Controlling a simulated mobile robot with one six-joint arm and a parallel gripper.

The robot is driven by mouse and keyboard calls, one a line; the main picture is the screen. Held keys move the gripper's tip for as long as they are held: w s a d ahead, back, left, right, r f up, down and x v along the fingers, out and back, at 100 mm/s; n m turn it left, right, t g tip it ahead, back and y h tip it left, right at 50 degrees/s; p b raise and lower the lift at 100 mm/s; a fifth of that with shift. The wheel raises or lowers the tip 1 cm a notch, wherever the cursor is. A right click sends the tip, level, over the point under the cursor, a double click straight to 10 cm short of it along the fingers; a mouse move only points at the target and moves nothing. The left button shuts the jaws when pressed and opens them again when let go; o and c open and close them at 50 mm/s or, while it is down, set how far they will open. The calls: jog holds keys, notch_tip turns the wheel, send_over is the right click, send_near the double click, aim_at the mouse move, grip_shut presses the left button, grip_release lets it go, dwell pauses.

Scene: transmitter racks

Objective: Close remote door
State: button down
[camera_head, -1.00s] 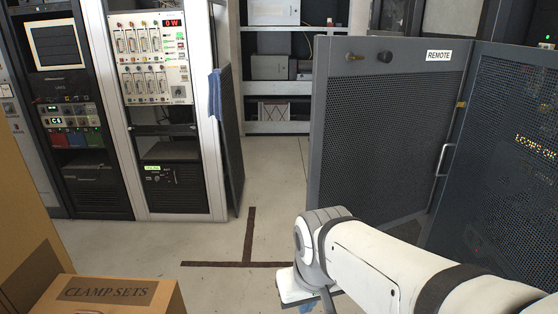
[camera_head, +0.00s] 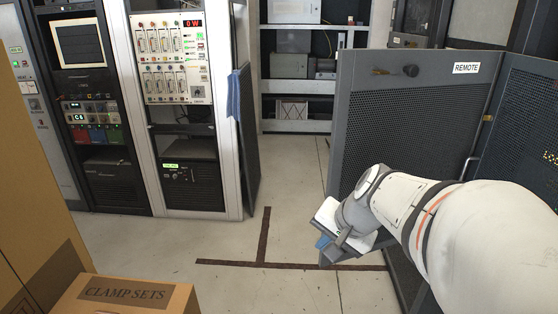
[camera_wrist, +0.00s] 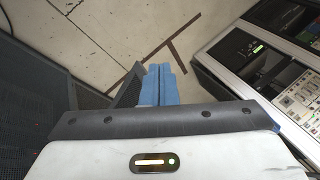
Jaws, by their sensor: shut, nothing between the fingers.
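The remote door (camera_head: 405,125) is a grey perforated panel with a REMOTE label (camera_head: 466,68) at its upper right and a dark knob near its top. It stands swung open, out from the rack at the right. My gripper (camera_head: 324,250) is low, in front of the door's lower left part in the head view. In the wrist view its blue fingertips (camera_wrist: 158,84) are together and empty, above the floor. The door appears there as the dark mesh panel (camera_wrist: 30,95) at the left. I cannot tell whether my arm touches the door. My arm hides the door's lower part.
Transmitter racks (camera_head: 180,100) stand at the left, one with a narrow open mesh door (camera_head: 248,140). A CLAMP SETS box (camera_head: 130,294) is at the front left. A shelf unit (camera_head: 290,127) stands at the back. The floor (camera_head: 225,235) between is clear, with dark tape.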

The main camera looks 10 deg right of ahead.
jog(key=w+d+r+m+t+h+p, duration=0.1)
jog(key=w+d+r+m+t, duration=0.2)
jog(key=d, duration=0.4)
jog(key=w+d+r+m+t+p, duration=0.1)
jog(key=w+d+r+m, duration=0.2)
jog(key=d+r+m, duration=0.25)
jog(key=p, duration=0.1)
send_near(339, 189)
jog(key=s+d+f+x, duration=0.1)
jog(key=x, duration=0.4)
jog(key=shift+w+a+p, duration=0.4)
jog(key=shift+w+a, duration=0.25)
jog(key=shift+w, duration=0.2)
jog(key=shift+w+r, duration=0.1)
